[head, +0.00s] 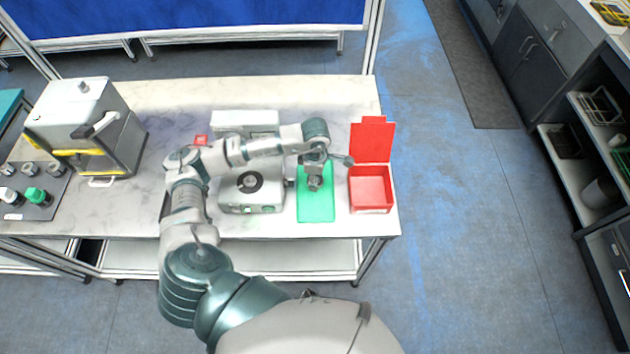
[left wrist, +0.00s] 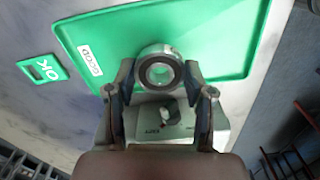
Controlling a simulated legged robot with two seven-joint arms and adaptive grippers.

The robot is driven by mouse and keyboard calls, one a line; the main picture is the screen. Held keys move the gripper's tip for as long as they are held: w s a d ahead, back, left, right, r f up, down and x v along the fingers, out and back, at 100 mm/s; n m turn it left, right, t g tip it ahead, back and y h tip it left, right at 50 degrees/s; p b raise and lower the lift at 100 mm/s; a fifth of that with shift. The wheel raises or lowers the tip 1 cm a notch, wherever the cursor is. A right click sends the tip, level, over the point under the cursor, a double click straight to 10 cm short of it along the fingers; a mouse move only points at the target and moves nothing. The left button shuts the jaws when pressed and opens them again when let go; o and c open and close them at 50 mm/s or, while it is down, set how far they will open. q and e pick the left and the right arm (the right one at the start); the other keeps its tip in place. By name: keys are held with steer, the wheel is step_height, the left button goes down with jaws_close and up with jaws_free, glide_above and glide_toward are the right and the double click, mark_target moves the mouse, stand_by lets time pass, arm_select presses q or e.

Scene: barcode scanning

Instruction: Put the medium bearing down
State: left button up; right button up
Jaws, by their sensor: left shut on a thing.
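My left gripper (head: 315,184) is over the green tray (head: 315,212), pointing down at it. In the left wrist view its two fingers (left wrist: 160,80) are shut on a ring-shaped metal bearing (left wrist: 160,53), one finger on each side. The bearing has a dark inner ring and an open centre. The green tray (left wrist: 215,40) with a white GOOD label lies behind it in that view. I cannot tell whether the bearing touches the tray. In the head view the bearing is mostly hidden by the gripper. My right gripper is not in view.
A red open box (head: 371,190) stands just right of the tray. A grey device with a dark round top (head: 250,184) stands left of it. A white box (head: 245,120) is behind. A larger machine (head: 85,120) stands at the left. A green OK tag (left wrist: 43,69) is beside the tray.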

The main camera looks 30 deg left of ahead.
arm_select(q)
step_height(320, 180, down, 3)
steer(key=shift+p, duration=0.4)
steer(key=shift+f, duration=0.25)
steer(key=o, duration=1.3)
steer(key=shift+c, duration=0.2)
step_height(320, 180, up, 12)
steer(key=b, duration=0.1)
steer(key=shift+b, duration=0.3)
steer(key=shift+s, duration=0.1)
